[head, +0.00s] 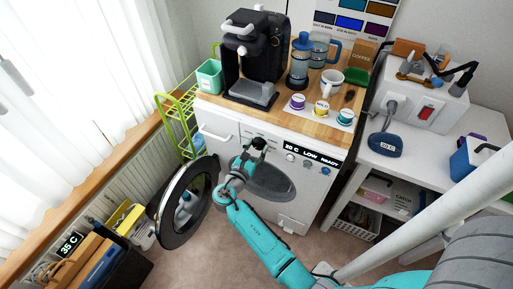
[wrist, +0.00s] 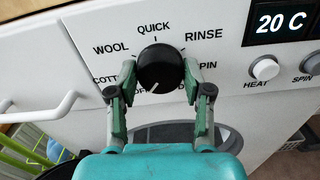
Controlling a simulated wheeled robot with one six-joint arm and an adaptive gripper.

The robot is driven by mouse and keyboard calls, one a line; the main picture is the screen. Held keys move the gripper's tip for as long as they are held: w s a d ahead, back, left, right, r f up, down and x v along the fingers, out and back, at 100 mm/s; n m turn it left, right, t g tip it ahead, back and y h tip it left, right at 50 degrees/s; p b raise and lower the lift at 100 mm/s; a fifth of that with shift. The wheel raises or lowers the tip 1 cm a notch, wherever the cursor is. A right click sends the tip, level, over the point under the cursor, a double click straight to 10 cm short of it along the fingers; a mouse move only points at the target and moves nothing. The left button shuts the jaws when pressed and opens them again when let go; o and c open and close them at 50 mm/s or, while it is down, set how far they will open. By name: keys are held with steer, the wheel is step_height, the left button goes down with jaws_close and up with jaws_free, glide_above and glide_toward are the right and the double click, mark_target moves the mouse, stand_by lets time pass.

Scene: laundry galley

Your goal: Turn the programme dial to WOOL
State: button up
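The programme dial (wrist: 160,68) is a round black knob on the white washer front. Its white pointer mark points down and slightly left, towards OFF. WOOL is printed up and left of the dial, between QUICK and the partly hidden COTTON label. My gripper (wrist: 160,72) has one finger at each side of the dial, and the fingertips appear to touch its sides. The fingers partly cover the lower labels. In the head view my gripper (head: 251,153) is at the upper front of the washer (head: 290,212), where it and my arm hide part of the panel.
The washer's display (wrist: 281,22) reads 20 C, LOW, READY; a HEAT button (wrist: 265,69) and a SPIN button (wrist: 312,63) sit below it. The round door (head: 164,221) stands open at the left. A white handle (wrist: 40,108) is left of the dial. Coffee things crowd the wooden worktop (head: 222,103) above.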

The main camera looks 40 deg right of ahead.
steer(key=shift+m, duration=0.3)
steer(key=m, duration=0.3)
steer(key=shift+m, duration=0.3)
steer(key=m, duration=0.3)
steer(key=shift+m, duration=0.3)
steer(key=m, duration=0.4)
steer(key=shift+s+f, duration=0.1)
steer(key=shift+m, duration=1.9)
steer(key=o, duration=1.1)
steer(key=shift+o, duration=0.2)
